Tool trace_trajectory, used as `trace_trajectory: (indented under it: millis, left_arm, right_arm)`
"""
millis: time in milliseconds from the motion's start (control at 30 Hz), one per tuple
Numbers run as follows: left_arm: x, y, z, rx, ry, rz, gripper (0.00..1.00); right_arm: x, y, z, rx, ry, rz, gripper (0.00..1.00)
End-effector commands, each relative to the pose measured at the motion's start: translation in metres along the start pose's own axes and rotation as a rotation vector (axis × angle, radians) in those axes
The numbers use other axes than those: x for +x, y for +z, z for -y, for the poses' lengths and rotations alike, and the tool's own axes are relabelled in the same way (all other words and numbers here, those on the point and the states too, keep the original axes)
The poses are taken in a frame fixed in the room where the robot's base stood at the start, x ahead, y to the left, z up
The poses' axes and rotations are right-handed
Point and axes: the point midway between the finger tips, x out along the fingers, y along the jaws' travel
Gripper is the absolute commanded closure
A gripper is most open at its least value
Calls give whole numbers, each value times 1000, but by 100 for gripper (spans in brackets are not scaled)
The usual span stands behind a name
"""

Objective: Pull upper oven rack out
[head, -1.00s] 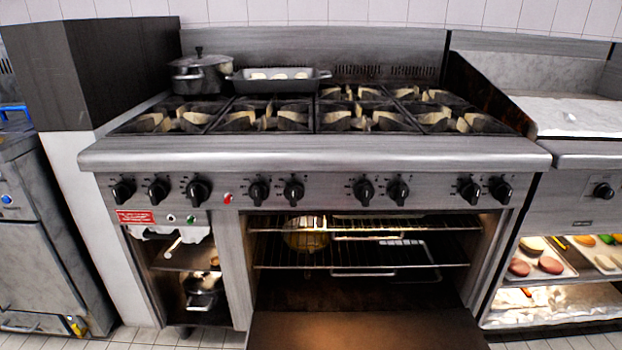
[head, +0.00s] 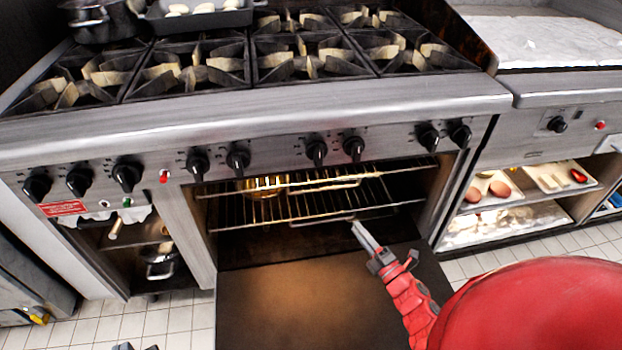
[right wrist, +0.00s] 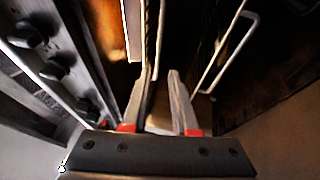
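The upper oven rack (head: 400,167) is a wire shelf with a front handle (head: 325,187), inside the open oven under the burners. A lower rack (head: 245,226) with a similar handle (head: 322,221) is below it. My right gripper (head: 357,230) points up-left into the oven mouth, its tips near the lower handle in the picture. In the right wrist view, its two fingers (right wrist: 160,72) are apart, with a pale bar (right wrist: 161,35) in line with the gap; contact is unclear. Small dark parts at the bottom edge of the head view may be my left gripper.
The dropped oven door (head: 290,300) lies below the racks. A golden round vessel (head: 262,185) is inside the oven; which rack bears it is unclear. Control knobs (head: 316,152) line the front above. Tiled floor is clear left of the door.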

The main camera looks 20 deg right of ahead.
Motion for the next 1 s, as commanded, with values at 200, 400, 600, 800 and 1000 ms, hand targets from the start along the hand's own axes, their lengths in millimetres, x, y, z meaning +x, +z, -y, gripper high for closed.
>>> trace_trajectory:
  millis: [200,400,600,800,1000]
  left_arm:
    - [-3,0,0,0,0,0,100]
    - [-7,1,0,0,0,0,100]
    - [-12,2,-1,0,0,0,100]
    - [-16,3,-1,0,0,0,100]
    - [-17,3,-1,0,0,0,100]
  right_arm:
    - [31,-1,-1,-4,5,-4,73]
    - [80,0,-1,-2,6,-2,73]
    - [126,-1,-2,0,8,-3,73]
    - [159,-1,-1,0,5,-2,73]
    - [172,-2,-2,1,4,-3,73]
